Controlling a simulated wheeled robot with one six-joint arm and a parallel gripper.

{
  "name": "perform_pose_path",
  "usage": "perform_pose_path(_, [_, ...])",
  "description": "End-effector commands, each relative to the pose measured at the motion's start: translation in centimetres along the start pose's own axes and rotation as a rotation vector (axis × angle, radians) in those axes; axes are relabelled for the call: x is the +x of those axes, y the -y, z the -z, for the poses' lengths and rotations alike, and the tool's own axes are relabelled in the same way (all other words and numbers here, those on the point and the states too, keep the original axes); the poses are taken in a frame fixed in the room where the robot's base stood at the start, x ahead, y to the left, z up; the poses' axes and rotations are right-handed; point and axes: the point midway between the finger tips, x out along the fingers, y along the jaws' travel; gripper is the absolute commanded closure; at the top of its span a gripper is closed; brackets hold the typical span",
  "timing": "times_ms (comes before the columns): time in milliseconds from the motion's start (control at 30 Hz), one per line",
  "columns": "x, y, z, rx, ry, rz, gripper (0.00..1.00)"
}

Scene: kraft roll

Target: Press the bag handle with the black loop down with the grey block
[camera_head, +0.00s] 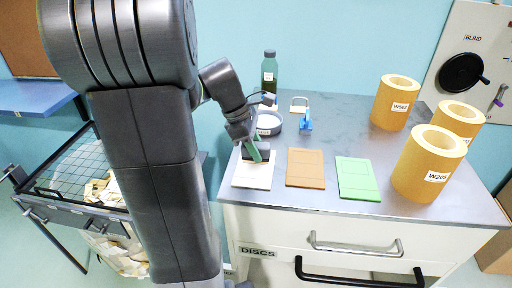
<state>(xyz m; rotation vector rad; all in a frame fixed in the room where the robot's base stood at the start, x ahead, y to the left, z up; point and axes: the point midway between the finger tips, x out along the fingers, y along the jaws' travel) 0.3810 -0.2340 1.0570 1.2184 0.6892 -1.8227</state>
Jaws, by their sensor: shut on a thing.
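My gripper (249,146) points down over the back part of a white flat panel (252,179) at the left of the grey tabletop. It is shut on a dark grey block (262,155), partly covered by the fingers. The block is at or just above the panel; I cannot tell whether they touch. A brown panel (305,168) and a green panel (357,179) lie to the right, each with faint outlines on it. I cannot make out a black loop on any of the three; the gripper and block hide part of the white one.
A round grey dish (268,126), a blue tool (306,124), a small pale looped item (299,106) and a green bottle (269,72) stand behind. Several kraft rolls (428,164) fill the right side. A wire-topped bin (85,175) is at left.

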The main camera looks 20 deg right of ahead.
Motion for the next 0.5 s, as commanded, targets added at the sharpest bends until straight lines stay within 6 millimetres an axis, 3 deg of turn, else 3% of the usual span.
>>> perform_pose_path(500, [0.57,-0.01,0.23,0.0,0.0,0.0,0.95])
